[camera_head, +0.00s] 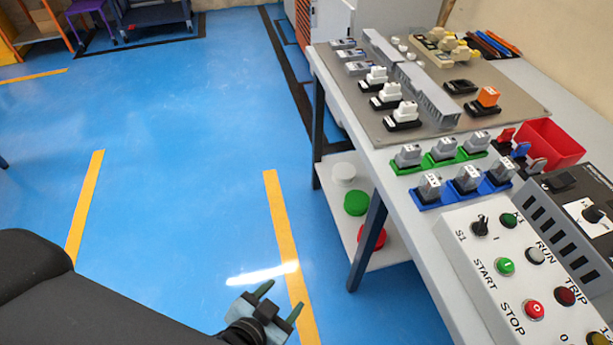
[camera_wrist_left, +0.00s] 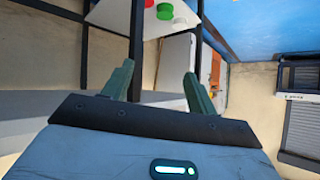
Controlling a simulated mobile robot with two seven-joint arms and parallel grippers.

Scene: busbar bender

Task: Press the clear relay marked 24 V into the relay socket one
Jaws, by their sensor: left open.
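Several clear-grey relays stand in two rows on the bench, one row in a green rack (camera_head: 410,168) and one in a blue rack (camera_head: 449,195). One is the front-left clear relay (camera_head: 429,186); the print on them is too small to read. Black sockets sit on the grey-brown panel behind. Several hold white relays (camera_head: 391,91), one holds an orange relay (camera_head: 488,97), and a low black socket (camera_head: 460,87) looks empty. I cannot tell which is socket one. My left gripper (camera_head: 280,300) is open and empty, over the floor left of the bench. It also shows in the left wrist view (camera_wrist_left: 159,72).
A control box (camera_head: 510,235) with buttons fills the bench's near end. A red bin (camera_head: 550,142) stands right of the racks. Grey ducts (camera_head: 427,95) cross the panel. A lower shelf (camera_head: 343,215) holds white, green and red round pieces.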

